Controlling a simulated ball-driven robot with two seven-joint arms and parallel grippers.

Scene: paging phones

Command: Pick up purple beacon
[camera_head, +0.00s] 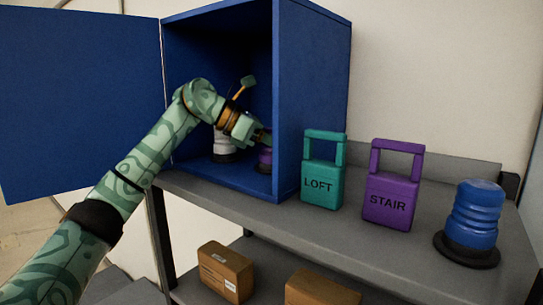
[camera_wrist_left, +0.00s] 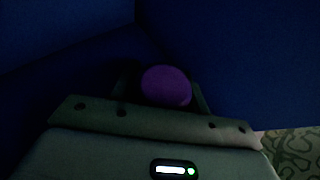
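The purple beacon (camera_head: 264,158) stands inside the blue cabinet, on its floor near the right wall, partly hidden by my left gripper. Its round purple top shows in the left wrist view (camera_wrist_left: 166,86). My left gripper (camera_head: 264,138) reaches into the cabinet from the left, just at the beacon's top. In the dark left wrist view, its fingers stand apart on either side of the purple top. The left finger seems to leave a small gap; contact on the right is unclear. My right gripper is in neither view.
A white beacon (camera_head: 222,146) stands left of the purple one. The blue cabinet (camera_head: 312,100) has its door (camera_head: 80,100) swung open left. On the grey shelf (camera_head: 340,228) outside are a teal LOFT tag (camera_head: 320,184), a purple STAIR tag (camera_head: 390,202) and a blue beacon (camera_head: 474,220). Boxes (camera_head: 226,272) lie below.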

